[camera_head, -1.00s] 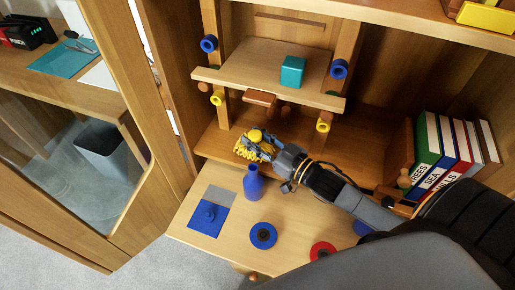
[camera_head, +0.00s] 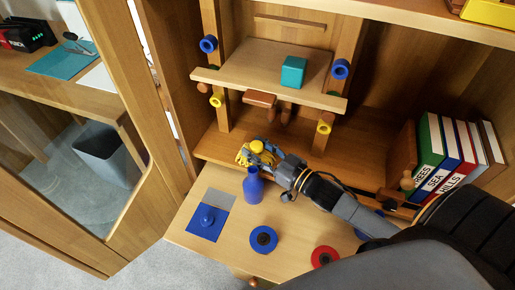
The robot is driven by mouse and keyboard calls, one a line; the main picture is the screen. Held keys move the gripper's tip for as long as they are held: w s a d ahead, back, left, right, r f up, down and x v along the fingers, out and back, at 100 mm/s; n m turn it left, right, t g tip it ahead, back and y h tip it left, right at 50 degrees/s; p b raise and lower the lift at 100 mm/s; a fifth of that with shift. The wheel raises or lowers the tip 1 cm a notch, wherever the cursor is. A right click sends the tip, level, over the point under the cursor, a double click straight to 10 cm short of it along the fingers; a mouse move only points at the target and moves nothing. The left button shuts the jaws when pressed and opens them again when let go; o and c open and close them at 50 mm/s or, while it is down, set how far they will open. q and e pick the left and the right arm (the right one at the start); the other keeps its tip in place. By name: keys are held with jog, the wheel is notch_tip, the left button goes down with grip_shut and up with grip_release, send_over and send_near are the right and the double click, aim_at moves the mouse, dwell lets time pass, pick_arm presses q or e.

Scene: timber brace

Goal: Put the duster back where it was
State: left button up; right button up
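The duster (camera_head: 245,157) shows as a small yellow, fringed thing with a rounded yellow top, at the front edge of the lower shelf. My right gripper (camera_head: 267,152) reaches in from the right and is at the duster, seemingly closed on it; its fingertips are partly hidden. The duster is just above and behind a blue bottle (camera_head: 253,188), which stands upright on the desk board. My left gripper is not in view.
The desk board (camera_head: 205,256) holds a blue square with a knob (camera_head: 207,221), a blue disc (camera_head: 263,240) and a red disc (camera_head: 324,257). A raised shelf (camera_head: 250,62) with a teal cube (camera_head: 293,72) is above. Books (camera_head: 440,160) stand at right.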

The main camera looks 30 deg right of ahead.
jog(key=shift+r, duration=0.15)
jog(key=shift+s+d, duration=0.15)
jog(key=shift+s, duration=0.2)
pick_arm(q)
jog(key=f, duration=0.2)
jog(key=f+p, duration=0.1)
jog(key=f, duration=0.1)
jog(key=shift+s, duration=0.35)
pick_arm(e)
jog(key=v, duration=0.6)
jog(key=shift+s+d, duration=0.2)
jog(key=shift+s, duration=0.15)
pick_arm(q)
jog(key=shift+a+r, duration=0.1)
